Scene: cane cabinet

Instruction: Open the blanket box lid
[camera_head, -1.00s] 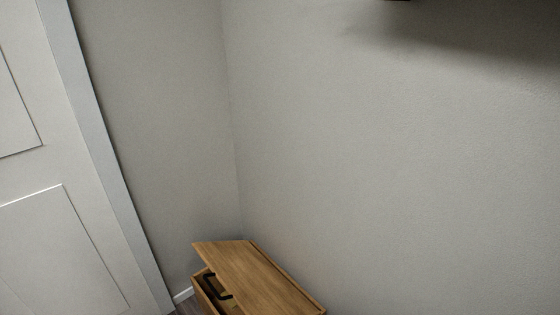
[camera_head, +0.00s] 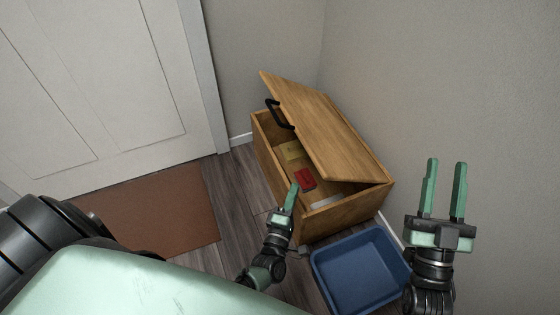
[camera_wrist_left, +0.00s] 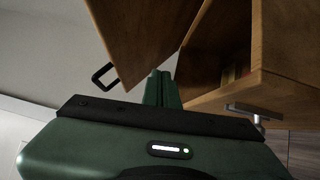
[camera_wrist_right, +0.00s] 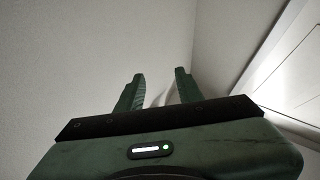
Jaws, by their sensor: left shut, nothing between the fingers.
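The wooden blanket box (camera_head: 340,214) stands in the corner. Its lid (camera_head: 322,125) is tilted partly up, and a black handle (camera_head: 279,114) is on the lid's front edge. The lid (camera_wrist_left: 140,35) and handle (camera_wrist_left: 104,76) also show in the left wrist view. My left gripper (camera_head: 291,194) is shut and empty at the box's near end, below the raised lid; whether it touches the box is unclear. Its closed fingers (camera_wrist_left: 163,88) show below the lid in the left wrist view. My right gripper (camera_head: 445,174) is open and empty, right of the box near the wall.
Inside the box are a red item (camera_head: 305,180) and a yellowish item (camera_head: 292,152). A blue bin (camera_head: 340,296) stands on the floor before the box. A brown mat (camera_head: 150,212) lies by the white door (camera_head: 90,85). The right wall is close.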

